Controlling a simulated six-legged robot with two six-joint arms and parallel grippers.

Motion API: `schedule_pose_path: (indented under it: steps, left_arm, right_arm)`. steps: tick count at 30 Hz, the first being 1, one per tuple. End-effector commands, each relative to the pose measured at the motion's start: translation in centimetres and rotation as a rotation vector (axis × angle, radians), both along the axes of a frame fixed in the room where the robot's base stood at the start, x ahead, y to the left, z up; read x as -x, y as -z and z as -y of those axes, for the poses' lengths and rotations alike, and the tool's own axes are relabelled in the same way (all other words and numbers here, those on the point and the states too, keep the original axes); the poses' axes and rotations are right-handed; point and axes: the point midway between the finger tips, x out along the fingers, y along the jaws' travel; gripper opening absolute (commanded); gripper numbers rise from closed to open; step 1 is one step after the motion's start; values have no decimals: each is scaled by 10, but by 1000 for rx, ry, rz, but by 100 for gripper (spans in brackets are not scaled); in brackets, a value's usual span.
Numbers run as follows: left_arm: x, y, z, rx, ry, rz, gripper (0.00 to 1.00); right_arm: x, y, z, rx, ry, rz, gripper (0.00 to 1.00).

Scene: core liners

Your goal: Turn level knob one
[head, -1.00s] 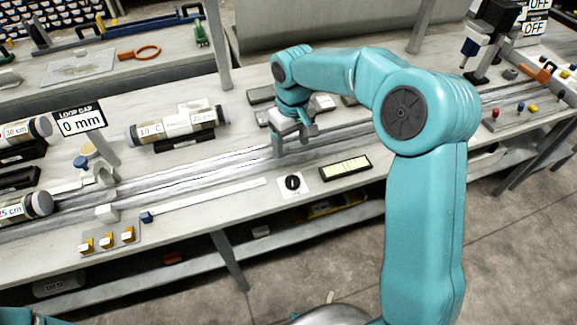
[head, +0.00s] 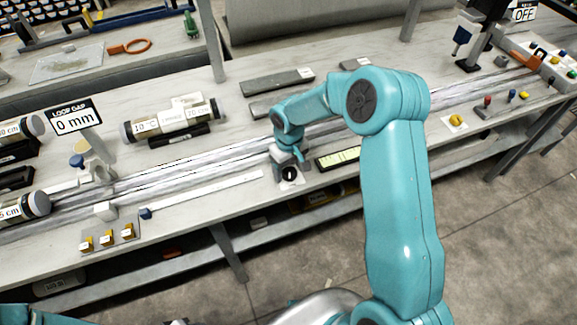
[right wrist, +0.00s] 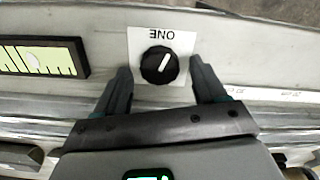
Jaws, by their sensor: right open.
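The level knob one is a black round knob (right wrist: 159,65) with a white pointer line, on a white plate (right wrist: 186,43) marked "ONE" in the right wrist view. In the head view the knob (head: 289,174) is at the bench's front edge. My right gripper (right wrist: 158,80) is open, with one finger on each side of the knob in the picture. I see no contact between the fingers and the knob. In the head view the right gripper (head: 287,160) is right at the plate and partly covers it. My left gripper is out of view.
A yellow-green level vial (right wrist: 40,59) in a black frame lies beside the plate. Metal rails (head: 200,172) run along the bench behind the knob. A labelled core tube (head: 170,122) and a "0 mm" loop gap sign (head: 72,118) stand to the left.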

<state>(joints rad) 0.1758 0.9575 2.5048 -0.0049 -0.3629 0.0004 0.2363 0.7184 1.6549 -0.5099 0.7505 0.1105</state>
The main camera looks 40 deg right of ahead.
Motion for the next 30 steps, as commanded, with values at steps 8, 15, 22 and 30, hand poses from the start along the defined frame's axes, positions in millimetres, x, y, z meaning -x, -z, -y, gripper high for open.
schedule_pose_path:
  steps: [8, 15, 22, 30]
  left_arm:
    - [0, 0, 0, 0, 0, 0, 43]
    - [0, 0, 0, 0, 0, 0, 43]
    - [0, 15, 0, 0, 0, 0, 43]
    - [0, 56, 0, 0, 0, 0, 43]
  right_arm:
    - [-2, 5, 0, 0, 1, 1, 71]
    - [-1, 5, 0, 0, 0, 1, 15]
    - [-2, 10, 0, 1, 56, 2, 15]
    - [-3, 10, 1, 1, 352, 6, 15]
